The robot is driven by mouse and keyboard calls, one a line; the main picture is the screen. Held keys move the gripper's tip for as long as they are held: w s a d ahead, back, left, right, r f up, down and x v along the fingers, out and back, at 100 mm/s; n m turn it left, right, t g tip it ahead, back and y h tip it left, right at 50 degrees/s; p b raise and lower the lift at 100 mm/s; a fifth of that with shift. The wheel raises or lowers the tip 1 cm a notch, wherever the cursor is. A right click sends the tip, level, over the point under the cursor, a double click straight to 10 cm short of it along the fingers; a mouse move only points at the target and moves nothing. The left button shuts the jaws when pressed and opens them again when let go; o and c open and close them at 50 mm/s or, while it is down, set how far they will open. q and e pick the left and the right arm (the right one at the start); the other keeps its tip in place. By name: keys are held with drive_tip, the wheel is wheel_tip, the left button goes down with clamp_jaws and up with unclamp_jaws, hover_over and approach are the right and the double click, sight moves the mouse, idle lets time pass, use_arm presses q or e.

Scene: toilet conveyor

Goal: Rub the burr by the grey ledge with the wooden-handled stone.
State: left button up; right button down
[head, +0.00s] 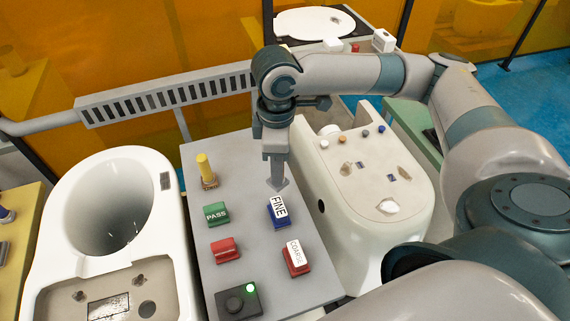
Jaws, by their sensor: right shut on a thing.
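My right gripper (278,186) points down over the grey table (240,175). It is shut, its fingertips at the top of the blue block marked FINE (278,213), which appears to be what it holds. Whether the block is lifted is unclear. A yellow-handled tool with a brown base (204,168), perhaps the wooden-handled stone, stands upright at the table's far left. A white ceramic body (370,235) stands to the right, with tan patches (346,168) and a pale lump (389,206) on top. I cannot tell which mark is the burr or where the grey ledge is. My left gripper is out of view.
A green PASS block (216,213), a red block (226,250), a red COARSE block (296,256) and a dark box with a lit green light (238,300) share the table. A white toilet bowl (110,215) stands left. A slotted grey rail (165,95) runs behind.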

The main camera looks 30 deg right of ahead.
drive_tip(key=a+m, duration=0.1)
drive_tip(key=m, duration=0.2)
drive_tip(key=a+m, duration=0.2)
drive_tip(key=m, duration=0.2)
drive_tip(key=a+m+b, duration=0.1)
drive_tip(key=m, duration=0.3)
drive_tip(key=shift+w+a+r, duration=0.15)
drive_tip(key=shift+w+a, duration=0.05)
drive_tip(key=shift+w, duration=0.05)
drive_tip(key=shift+s+a, duration=0.1)
drive_tip(key=shift+s, duration=0.05)
